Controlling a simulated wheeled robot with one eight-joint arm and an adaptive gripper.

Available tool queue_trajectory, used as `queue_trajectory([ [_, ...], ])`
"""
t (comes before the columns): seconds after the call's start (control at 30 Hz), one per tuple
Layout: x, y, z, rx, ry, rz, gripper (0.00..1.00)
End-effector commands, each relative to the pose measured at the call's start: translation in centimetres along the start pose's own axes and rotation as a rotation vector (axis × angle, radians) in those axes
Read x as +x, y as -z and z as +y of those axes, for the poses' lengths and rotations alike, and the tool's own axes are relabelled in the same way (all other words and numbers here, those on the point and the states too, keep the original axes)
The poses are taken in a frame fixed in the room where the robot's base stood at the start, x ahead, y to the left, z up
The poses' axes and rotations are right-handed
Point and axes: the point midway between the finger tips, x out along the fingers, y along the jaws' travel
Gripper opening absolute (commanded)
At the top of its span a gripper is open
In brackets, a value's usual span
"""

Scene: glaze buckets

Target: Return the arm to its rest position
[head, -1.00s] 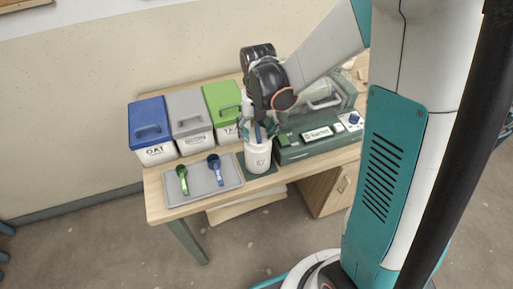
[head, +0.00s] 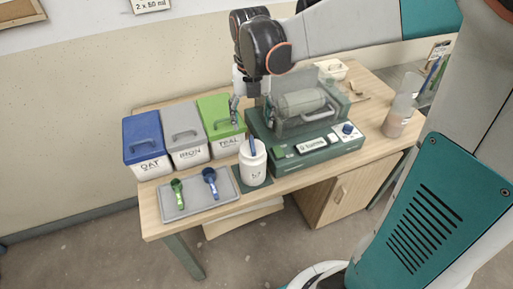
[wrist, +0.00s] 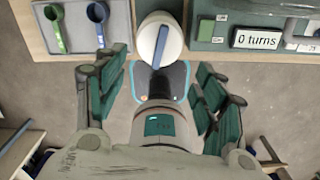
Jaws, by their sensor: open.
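My gripper (head: 235,108) hangs above and behind the white jar (head: 253,168) in the head view, under my dark wrist joints. My arm reaches in from the upper right. In the wrist view my gripper (wrist: 162,72) has its two green-padded fingers spread wide, with nothing between them. The white jar (wrist: 174,50) shows beyond the fingertips there, with a blue stick (wrist: 160,46) standing in it. The jar stands upright on a dark green mat (head: 270,182), apart from the gripper.
Blue (head: 144,132), grey (head: 183,125) and green (head: 221,112) lidded bins stand at the left. A tray (head: 191,211) holds a green scoop (head: 178,193) and a blue scoop (head: 210,182). A green machine (head: 310,150) stands right of the jar, its display reading "0 turns". A clear container (head: 398,118) stands farther right.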

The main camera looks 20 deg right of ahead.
Motion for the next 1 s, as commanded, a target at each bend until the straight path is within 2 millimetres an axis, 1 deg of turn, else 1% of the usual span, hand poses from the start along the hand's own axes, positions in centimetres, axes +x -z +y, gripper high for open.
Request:
queue_trajectory([
  [0.1,-0.7,0.2,0.0,-0.001,0.0,0.0,0.64],
  [0.3,-0.9,0.3,0.0,0.008,-0.001,-0.002,0.64],
  [0.37,-1.0,0.5,-0.1,0.039,-0.002,-0.009,0.64],
  [0.47,-1.6,1.3,-0.2,0.156,-0.01,-0.032,0.64],
  [0.57,-2.5,2.4,-0.5,0.353,-0.031,-0.071,0.64],
  [0.77,-4.0,4.8,-1.1,0.814,-0.108,-0.146,0.64],
  [1.0,-5.2,7.7,-1.8,1.362,-0.254,-0.195,0.64],
])
